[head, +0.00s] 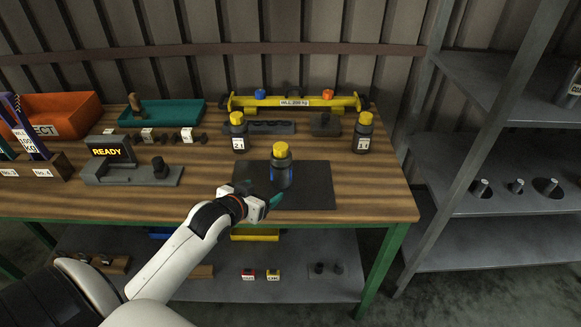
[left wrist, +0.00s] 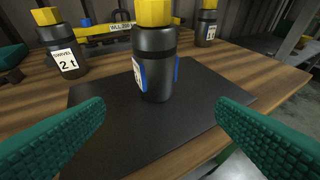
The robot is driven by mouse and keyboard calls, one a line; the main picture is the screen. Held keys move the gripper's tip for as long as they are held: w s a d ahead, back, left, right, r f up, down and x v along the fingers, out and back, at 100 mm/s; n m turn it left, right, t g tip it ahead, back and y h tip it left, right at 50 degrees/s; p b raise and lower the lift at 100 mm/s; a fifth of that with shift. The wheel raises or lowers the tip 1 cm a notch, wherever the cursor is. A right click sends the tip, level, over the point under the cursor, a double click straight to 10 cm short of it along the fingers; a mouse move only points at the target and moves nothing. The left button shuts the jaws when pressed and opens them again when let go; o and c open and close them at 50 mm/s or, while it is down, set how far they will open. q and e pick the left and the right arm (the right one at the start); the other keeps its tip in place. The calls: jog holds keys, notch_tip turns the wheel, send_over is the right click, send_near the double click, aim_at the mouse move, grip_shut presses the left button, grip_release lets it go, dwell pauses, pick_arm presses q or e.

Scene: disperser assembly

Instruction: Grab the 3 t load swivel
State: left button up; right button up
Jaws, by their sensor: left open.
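A dark cylindrical swivel with a yellow hex top and blue side patches (head: 281,168) stands upright on a black mat (head: 318,192). It also stands between and beyond the fingertips in the left wrist view (left wrist: 155,68); its label is turned aside and I cannot read it. A similar swivel (head: 238,130), labelled 2 t in the left wrist view (left wrist: 63,48), stands behind to the left. Another (head: 363,130) stands at the right; its label number is unclear. My left gripper (head: 265,201) is open and empty at the mat's front-left, with teal fingers, not touching the swivel.
A yellow beam (head: 292,103) lies at the table's back. A READY display device (head: 128,164), a teal tray (head: 165,112) and an orange bin (head: 58,115) are on the left. A grey shelf rack (head: 490,145) stands right. The table's front right is clear.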

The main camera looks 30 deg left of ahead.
aim_at(275, 171)
pick_arm(q)
jog(key=shift+t, duration=0.3)
jog(key=w, duration=0.3)
jog(key=w+a, duration=0.1)
jog(key=w, duration=0.3)
jog(key=shift+a+f+p, duration=0.1)
jog(key=shift+a+p, duration=0.1)
jog(key=shift+p, duration=0.1)
jog(key=shift+p+x, duration=0.45)
jog(key=shift+x, duration=2.45)
jog(key=shift+d, duration=0.1)
jog(key=c, duration=1.4)
jog(key=shift+r, duration=0.25)
jog(key=c, duration=0.3)
